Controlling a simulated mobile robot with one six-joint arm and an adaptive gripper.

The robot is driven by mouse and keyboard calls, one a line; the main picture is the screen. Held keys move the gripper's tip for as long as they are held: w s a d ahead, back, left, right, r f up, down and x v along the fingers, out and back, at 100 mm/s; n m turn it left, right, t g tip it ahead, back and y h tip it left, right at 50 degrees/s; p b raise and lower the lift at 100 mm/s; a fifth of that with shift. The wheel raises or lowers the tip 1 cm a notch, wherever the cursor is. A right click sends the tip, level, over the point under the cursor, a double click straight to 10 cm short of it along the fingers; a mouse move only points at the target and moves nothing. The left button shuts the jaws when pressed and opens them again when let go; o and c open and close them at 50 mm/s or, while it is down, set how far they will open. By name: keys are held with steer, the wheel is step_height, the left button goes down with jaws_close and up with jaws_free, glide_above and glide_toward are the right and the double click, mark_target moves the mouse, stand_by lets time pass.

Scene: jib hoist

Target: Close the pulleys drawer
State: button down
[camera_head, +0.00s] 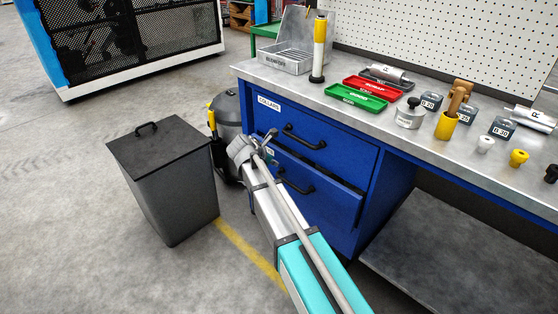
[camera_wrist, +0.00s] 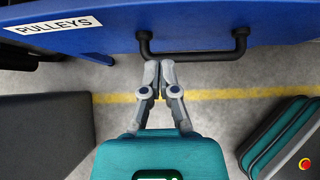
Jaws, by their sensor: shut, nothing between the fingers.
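The pulleys drawer (camera_wrist: 250,20) is the blue lower drawer, with a white PULLEYS label (camera_wrist: 52,26) in the wrist view. In the head view the drawer (camera_head: 325,212) stands out a little, with a dark gap along its top edge. Its black bar handle (camera_wrist: 195,54) is at the top of the wrist view. My gripper (camera_wrist: 160,64) is shut and empty, its fingertips near the left end of the handle; I cannot tell whether they touch. In the head view my gripper (camera_head: 268,140) is in front of the drawers and hides part of the label.
The collars drawer (camera_head: 340,148) above looks shut. A dark grey bin (camera_head: 170,190) stands at the left, and a grey canister (camera_head: 228,115) stands beside the cabinet. The workbench top (camera_head: 420,165) holds trays, weights and tools. Open floor lies in front at the left.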

steer(key=p+v, duration=0.5)
steer(key=v, duration=0.3)
steer(key=shift+f, duration=0.1)
stand_by(0.4)
steer(key=t+h+b, duration=0.6)
steer(key=b, duration=1.4)
glide_toward(295, 162)
steer(key=v, duration=0.6)
steer(key=shift+s+f+b, duration=0.15)
steer(key=shift+f+b, duration=0.3)
steer(key=shift+b, duration=0.2)
steer(key=shift+r, duration=0.1)
steer(key=x, duration=1.4)
steer(key=shift+a+r, duration=0.1)
steer(key=shift+r, duration=0.15)
